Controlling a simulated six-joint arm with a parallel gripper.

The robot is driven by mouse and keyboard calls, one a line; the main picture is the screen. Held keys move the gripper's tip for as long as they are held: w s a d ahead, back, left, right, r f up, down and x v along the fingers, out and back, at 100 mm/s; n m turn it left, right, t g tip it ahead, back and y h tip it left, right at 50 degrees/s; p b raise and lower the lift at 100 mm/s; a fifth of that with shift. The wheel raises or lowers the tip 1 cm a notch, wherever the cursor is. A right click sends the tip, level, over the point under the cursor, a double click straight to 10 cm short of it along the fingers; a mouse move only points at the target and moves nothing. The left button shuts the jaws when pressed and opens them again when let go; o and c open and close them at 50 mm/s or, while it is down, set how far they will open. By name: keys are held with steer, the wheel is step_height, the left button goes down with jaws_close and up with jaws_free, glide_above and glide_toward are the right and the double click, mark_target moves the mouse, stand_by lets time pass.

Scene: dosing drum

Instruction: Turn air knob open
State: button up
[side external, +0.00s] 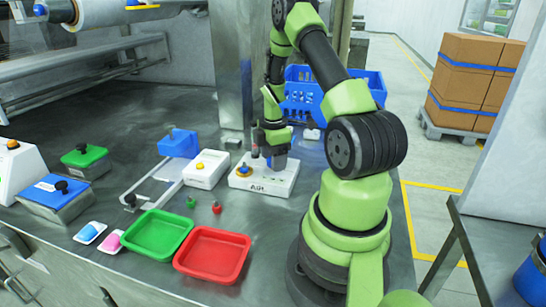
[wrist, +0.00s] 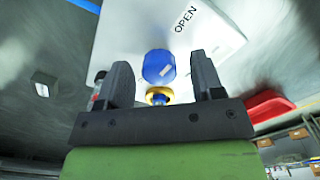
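The white air box (side external: 262,184), marked "AIR", sits on the steel table in the side view. My gripper (side external: 274,152) points down over its right half. In the wrist view the box's white top (wrist: 140,28) carries the word "OPEN". The blue air knob (wrist: 158,67) shows between the two dark fingers of my gripper (wrist: 163,82), with a gap on each side. The gripper is open and holds nothing.
A blue crate (side external: 310,107) is behind. A green tray (side external: 157,234) and a red tray (side external: 212,256) lie in front, with small green (side external: 191,202) and red (side external: 216,207) pieces nearby.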

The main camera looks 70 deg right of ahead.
step_height(320, 180, up, 10)
stand_by(0.7)
